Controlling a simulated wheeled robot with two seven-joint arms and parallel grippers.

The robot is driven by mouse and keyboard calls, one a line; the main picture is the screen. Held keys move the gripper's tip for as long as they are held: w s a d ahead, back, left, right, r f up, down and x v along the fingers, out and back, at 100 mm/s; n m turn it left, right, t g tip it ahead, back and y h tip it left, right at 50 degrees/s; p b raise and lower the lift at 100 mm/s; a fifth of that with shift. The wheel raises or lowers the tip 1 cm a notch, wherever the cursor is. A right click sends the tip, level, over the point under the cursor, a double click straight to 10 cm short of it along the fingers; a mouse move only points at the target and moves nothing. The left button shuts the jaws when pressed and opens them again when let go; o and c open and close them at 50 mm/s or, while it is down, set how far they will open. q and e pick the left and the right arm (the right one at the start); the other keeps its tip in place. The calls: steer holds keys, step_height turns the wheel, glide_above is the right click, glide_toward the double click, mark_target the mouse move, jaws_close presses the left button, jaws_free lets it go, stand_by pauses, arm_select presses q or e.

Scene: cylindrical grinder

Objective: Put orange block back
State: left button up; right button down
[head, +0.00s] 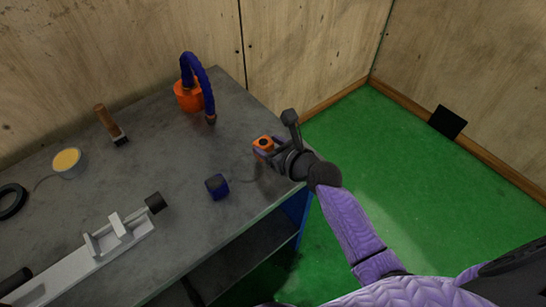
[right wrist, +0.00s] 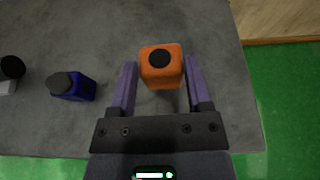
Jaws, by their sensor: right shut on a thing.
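The orange block (head: 263,142) has a round black spot on its top face. It is between the fingers of my right gripper (head: 265,150), over the right end of the grey table in the head view. In the right wrist view, the orange block (right wrist: 162,74) sits between the two purple fingers, near their tips, and my right gripper (right wrist: 161,78) is shut on it. A dark shadow lies on the table to the left of the gripper. My left gripper is not in view.
A dark blue block (head: 217,186) lies left of the gripper on the grey table (head: 165,150). Behind stands an orange base with a blue hose (head: 188,97). A brush (head: 110,124), a tin (head: 67,162) and a white fixture (head: 110,240) are further left.

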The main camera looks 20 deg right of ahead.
step_height(320, 180, down, 4)
steer(key=shift+r+b, duration=0.2)
steer(key=shift+b, duration=0.75)
steer(key=shift+r, duration=0.3)
jaws_free()
steer(key=shift+f, duration=0.15)
